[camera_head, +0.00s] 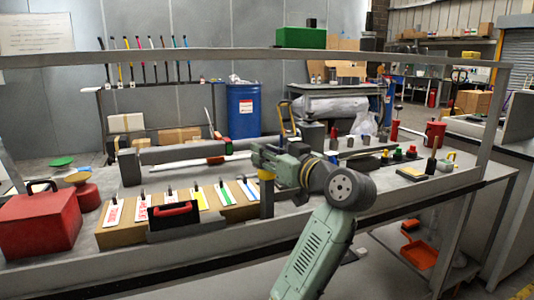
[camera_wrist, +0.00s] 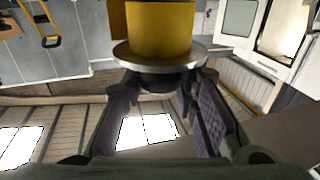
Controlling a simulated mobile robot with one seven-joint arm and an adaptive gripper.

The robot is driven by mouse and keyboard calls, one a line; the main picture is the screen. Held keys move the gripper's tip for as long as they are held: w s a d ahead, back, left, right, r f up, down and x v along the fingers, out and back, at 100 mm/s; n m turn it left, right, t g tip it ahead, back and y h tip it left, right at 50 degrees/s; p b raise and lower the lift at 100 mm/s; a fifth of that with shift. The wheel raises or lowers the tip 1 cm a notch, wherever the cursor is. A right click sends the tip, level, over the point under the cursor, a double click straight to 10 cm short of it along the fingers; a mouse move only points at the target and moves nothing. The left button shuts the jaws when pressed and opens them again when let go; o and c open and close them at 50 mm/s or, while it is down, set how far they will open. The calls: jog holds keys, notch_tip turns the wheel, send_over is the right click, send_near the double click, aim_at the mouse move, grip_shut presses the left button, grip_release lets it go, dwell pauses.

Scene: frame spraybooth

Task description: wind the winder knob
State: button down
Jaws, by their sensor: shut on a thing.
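My gripper (camera_head: 262,158) is at the middle of the bench, reaching left from my green arm. In the wrist view my gripper (camera_wrist: 162,88) has its two dark fingers on either side of a short dark part, which I take to be the winder knob (camera_wrist: 165,80). The knob sits against a silver disc (camera_wrist: 205,53) on a yellow cylinder (camera_wrist: 160,25). In the head view a yellow band (camera_head: 266,175) shows at the gripper, over a dark upright post (camera_head: 267,198). The fingers hide much of the knob, and its turn angle cannot be told.
A cardboard box with coloured labels (camera_head: 128,234) and a dark case with a red handle (camera_head: 174,219) stand left of the post. A red box (camera_head: 40,222) is at far left. Several small items stand at right. A grey rail (camera_head: 400,205) crosses the front.

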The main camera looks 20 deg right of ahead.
jog(key=c, duration=1.3)
grip_release()
jog(key=v, duration=1.2)
jog(key=shift+w, duration=0.1)
